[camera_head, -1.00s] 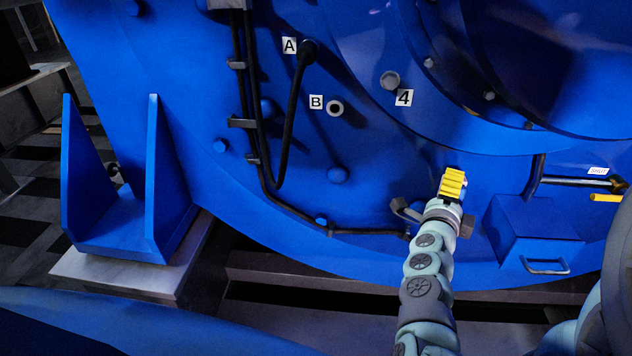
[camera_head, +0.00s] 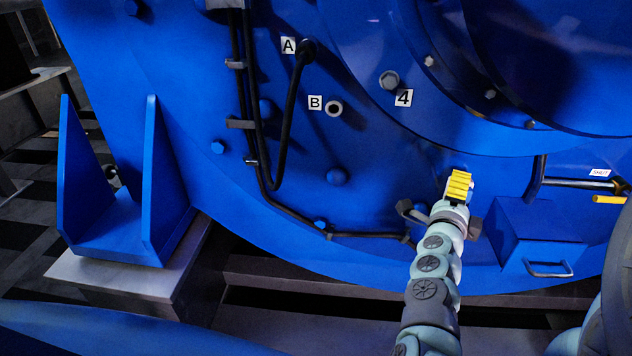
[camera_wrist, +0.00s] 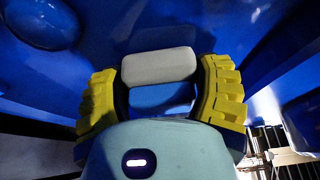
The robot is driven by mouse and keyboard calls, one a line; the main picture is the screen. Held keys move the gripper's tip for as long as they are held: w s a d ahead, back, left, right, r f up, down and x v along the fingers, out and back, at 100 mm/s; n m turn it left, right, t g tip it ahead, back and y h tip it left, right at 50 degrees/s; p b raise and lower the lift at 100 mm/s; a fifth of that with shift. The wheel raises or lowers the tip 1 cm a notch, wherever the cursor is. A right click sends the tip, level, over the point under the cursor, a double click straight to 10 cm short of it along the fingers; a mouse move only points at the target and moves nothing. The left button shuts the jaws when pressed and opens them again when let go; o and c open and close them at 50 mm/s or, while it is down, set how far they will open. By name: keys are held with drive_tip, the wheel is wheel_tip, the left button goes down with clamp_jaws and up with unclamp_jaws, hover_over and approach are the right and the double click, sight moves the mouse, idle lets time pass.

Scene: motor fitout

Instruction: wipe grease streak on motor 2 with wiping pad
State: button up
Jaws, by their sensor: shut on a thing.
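My gripper (camera_head: 459,187) has yellow ridged fingers and is at the lower right of the blue motor housing (camera_head: 300,205) in the head view. In the wrist view my gripper (camera_wrist: 160,72) is shut on the wiping pad (camera_wrist: 158,66), a pale grey rounded block held across the fingertips. The pad faces the blue surface; I cannot tell whether it touches it. No grease streak can be made out in either view.
A black cable (camera_head: 277,165) runs down the housing from the port labelled A; a port B (camera_head: 334,109) is beside it. A blue box with a handle (camera_head: 537,235) and a yellow-handled valve (camera_head: 609,199) are right of my gripper. A blue bracket (camera_head: 152,180) stands at left.

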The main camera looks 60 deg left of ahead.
sight(417, 177)
drive_tip(key=shift+s+a, duration=1.5)
drive_tip(key=shift+s, duration=0.25)
drive_tip(key=shift+s+a, duration=1.5)
drive_tip(key=shift+s, duration=0.2)
drive_tip(key=shift+d+r+p, duration=0.1)
drive_tip(key=shift+r+p, duration=0.55)
drive_tip(key=shift+r, duration=0.4)
drive_tip(key=shift+w+d+f+b, duration=0.1)
drive_tip(key=shift+w+d+b, duration=0.4)
drive_tip(key=shift+w+d, duration=0.85)
drive_tip(key=shift+w+d+r+b, duration=0.1)
drive_tip(key=shift+w+d+b, duration=0.35)
drive_tip(key=shift+w+d, duration=0.85)
drive_tip(key=shift+w+d+f+b, duration=0.1)
drive_tip(key=shift+w+d+b, duration=0.4)
drive_tip(key=shift+w+d, duration=0.8)
drive_tip(key=shift+w+a, duration=0.35)
drive_tip(key=shift+s+a, duration=0.1)
drive_tip(key=shift+s+a+p, duration=0.15)
drive_tip(key=shift+s+a, duration=1.05)
drive_tip(key=shift+s, duration=0.2)
drive_tip(key=shift+s+a+p, duration=0.15)
drive_tip(key=shift+s+a, duration=1.05)
drive_tip(key=shift+s, duration=0.25)
drive_tip(key=shift+s+a+p, duration=0.15)
drive_tip(key=shift+s+a, duration=1.05)
drive_tip(key=shift+s, duration=0.2)
drive_tip(key=shift+d, duration=0.1)
